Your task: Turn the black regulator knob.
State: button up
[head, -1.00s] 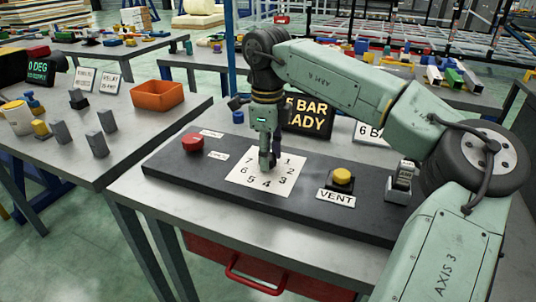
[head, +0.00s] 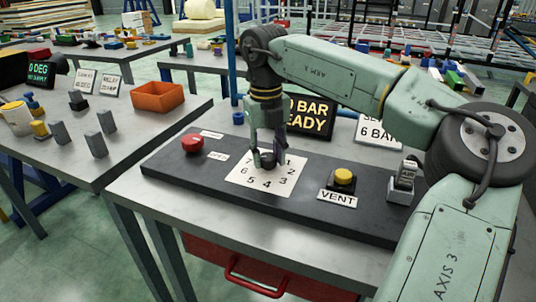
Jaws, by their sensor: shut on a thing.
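The black regulator knob (head: 267,161) stands on the white numbered dial plate (head: 242,177) in the middle of the dark panel. My gripper (head: 268,157) points straight down over the dial, with its fingers on the left and right sides of the knob, shut on it. The fingers hide much of the knob and some of the dial's numbers, so its pointer position cannot be read. A display (head: 310,117) behind the gripper shows amber text that looks like "0 BAR" and "READY"; its left edge is partly covered by my arm.
On the panel (head: 300,205), a red knob (head: 192,144) is at the left, and a yellow button (head: 344,177) labelled VENT and a grey switch (head: 403,177) are at the right. A "6 BAR" sign (head: 376,131) stands behind. An orange bin (head: 157,96) is on the left table.

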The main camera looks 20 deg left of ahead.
aim_at(267, 157)
jog(key=shift+m, duration=0.6)
jog(key=o, duration=1.2)
jog(key=shift+c, duration=0.2)
notch_tip(267, 157, up, 12)
jog(key=shift+s+a, duration=0.1)
